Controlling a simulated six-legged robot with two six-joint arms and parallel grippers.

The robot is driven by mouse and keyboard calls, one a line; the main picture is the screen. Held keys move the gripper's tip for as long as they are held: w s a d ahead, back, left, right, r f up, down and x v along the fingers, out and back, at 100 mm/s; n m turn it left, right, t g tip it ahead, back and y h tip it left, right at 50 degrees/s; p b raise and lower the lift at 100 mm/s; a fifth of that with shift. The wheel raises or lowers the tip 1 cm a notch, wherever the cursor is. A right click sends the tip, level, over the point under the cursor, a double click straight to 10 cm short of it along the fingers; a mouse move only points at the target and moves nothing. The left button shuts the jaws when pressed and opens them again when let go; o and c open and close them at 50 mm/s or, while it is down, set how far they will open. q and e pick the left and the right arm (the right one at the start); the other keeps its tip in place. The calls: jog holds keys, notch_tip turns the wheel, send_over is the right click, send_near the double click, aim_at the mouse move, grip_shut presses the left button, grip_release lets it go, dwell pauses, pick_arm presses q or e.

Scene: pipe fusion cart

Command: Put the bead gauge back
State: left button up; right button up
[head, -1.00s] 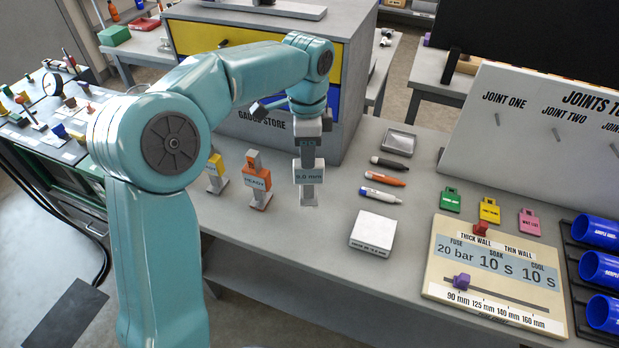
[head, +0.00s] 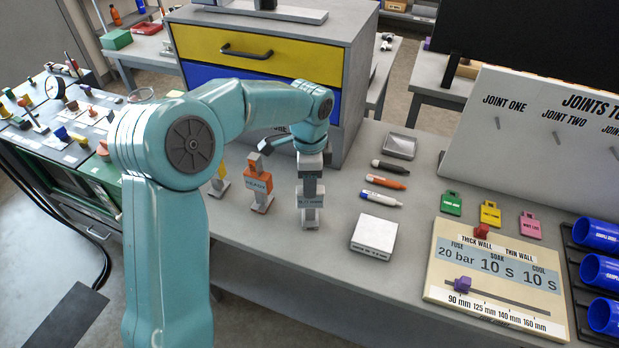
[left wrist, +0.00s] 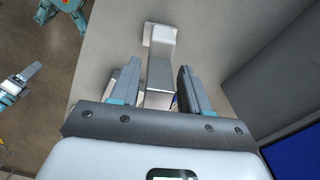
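The grey bead gauge (head: 311,200) is upright over the bench in front of the drawer cabinet, with a small label on its front that I cannot read now. My left gripper (head: 311,174) comes down from above and is closed around the gauge's upper part. In the left wrist view the silver gauge (left wrist: 160,72) lies between the two fingers of the gripper (left wrist: 160,88), and its foot points away. I cannot tell whether the foot touches the bench. My right gripper is not in view.
An orange gauge (head: 258,187) and a yellow one (head: 219,181) stand left of the held gauge. Markers (head: 384,182), a grey tray (head: 400,146) and a white block (head: 374,236) lie to its right. The cabinet (head: 347,90) stands behind. The front bench strip is clear.

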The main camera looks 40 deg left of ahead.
pick_arm(q)
jog(key=shift+o, duration=0.3)
jog(key=shift+s+d+r, duration=0.1)
jog(key=shift+r, duration=0.4)
notch_tip(320, 180, up, 11)
jog(key=shift+r, duration=0.3)
jog(key=shift+f, duration=0.1)
